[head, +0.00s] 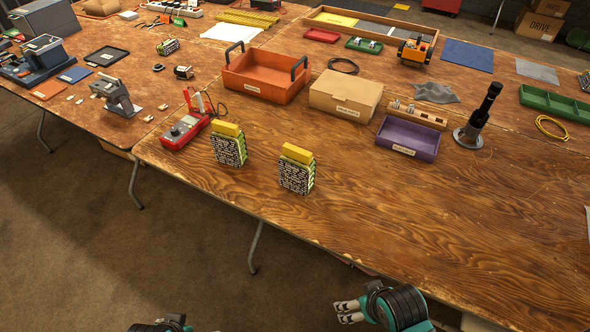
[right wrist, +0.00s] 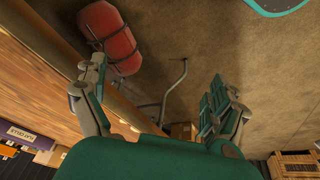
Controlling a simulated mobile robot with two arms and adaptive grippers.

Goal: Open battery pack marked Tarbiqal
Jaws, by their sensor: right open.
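Two battery packs with yellow tops and black-and-white patterned sides stand upright near the front edge of the wooden table: a left pack (head: 229,150) and a right pack (head: 297,174). I cannot read a name on either. My right gripper (head: 346,311) is low at the bottom of the head view, in front of the table edge and apart from the packs. In the right wrist view its fingers (right wrist: 155,95) are spread with nothing between them. My left gripper (head: 162,326) is mostly cut off at the bottom edge.
Behind the packs are a red meter (head: 183,132), an orange tray (head: 233,79), a cardboard box (head: 335,108), a purple tray (head: 395,150) and a black tool on a round base (head: 467,138). The table's front right (head: 440,230) is clear.

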